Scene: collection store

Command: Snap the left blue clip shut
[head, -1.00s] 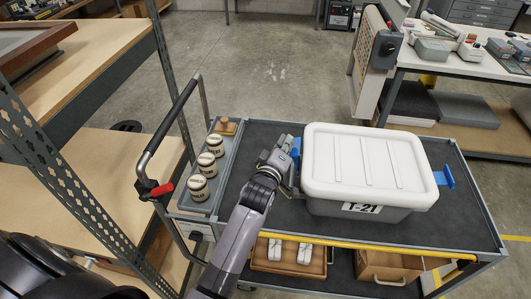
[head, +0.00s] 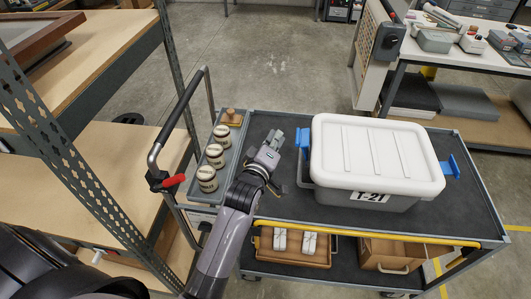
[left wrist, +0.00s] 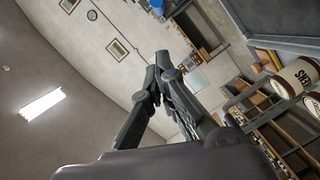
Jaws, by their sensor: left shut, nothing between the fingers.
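The white-lidded grey tote (head: 375,160), labelled T-21, sits on the cart's dark top. Its left blue clip (head: 303,141) shows at the tote's left end, close to the wall; I cannot tell if it is latched. The right blue clip (head: 449,167) juts outward at the other end. My left gripper (head: 273,140) is shut and empty, a short gap to the left of the left clip and not touching it. Its closed fingertips show in the left wrist view (left wrist: 158,62). My right gripper is out of view.
Several labelled jars (head: 214,155) stand in a grey side tray left of my gripper. The cart's handle (head: 178,128) rises beyond them. A shelf unit stands at the left, a loaded workbench (head: 465,60) at the back right. A yellow rail edges the cart's front.

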